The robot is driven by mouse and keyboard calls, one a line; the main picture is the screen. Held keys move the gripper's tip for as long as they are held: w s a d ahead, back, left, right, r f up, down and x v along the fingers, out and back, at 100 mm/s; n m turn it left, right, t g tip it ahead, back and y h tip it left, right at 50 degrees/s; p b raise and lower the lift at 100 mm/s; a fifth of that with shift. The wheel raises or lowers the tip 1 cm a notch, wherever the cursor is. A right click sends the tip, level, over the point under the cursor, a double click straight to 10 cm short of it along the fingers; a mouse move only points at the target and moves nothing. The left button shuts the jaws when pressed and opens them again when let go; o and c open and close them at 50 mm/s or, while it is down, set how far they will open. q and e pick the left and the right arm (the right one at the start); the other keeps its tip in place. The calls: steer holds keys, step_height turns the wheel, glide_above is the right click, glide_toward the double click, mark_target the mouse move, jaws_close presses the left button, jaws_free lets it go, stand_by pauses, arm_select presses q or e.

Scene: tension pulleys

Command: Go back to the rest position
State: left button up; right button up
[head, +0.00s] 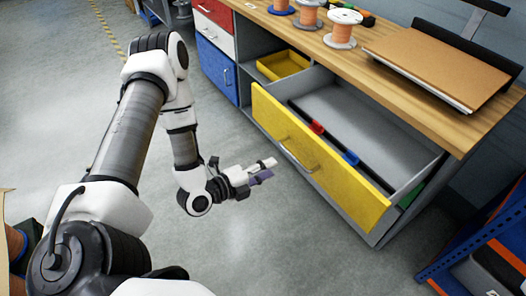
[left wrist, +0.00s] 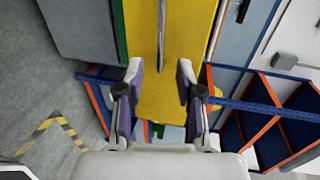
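My left gripper (head: 262,170) is in front of the workbench, a short way from the open yellow drawer (head: 318,165) and its handle (head: 298,152). In the left wrist view my left gripper (left wrist: 160,82) has its two fingers spread apart with nothing between them. The yellow drawer front (left wrist: 165,50) and the handle (left wrist: 162,25) lie beyond the fingers, apart from them. My right gripper is not in view.
The workbench top (head: 400,95) holds several wire spools (head: 343,28) and a brown board (head: 430,65). The drawer sticks out over the floor. A blue and orange shelf (head: 470,255) stands at lower right. Grey floor (head: 60,100) is clear at the left.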

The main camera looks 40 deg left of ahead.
arm_select(q)
steer(key=shift+v, duration=0.8)
steer(key=s+d+r+g+p, duration=0.1)
steer(key=s+d+g+p, duration=0.4)
steer(key=d+p, duration=0.45)
steer(key=s+a+f+n+g+y, duration=0.2)
steer(key=s+n+g, duration=0.2)
steer(key=s+n, duration=0.3)
steer(key=s+a+f+n+g+y+p, duration=0.1)
steer(key=s+a+f+n+g+y, duration=0.2)
steer(key=n, duration=1.2)
steer(key=s+g, duration=0.2)
steer(key=s, duration=0.2)
steer(key=shift+f+n+g, duration=0.2)
steer(key=shift+n+g, duration=0.1)
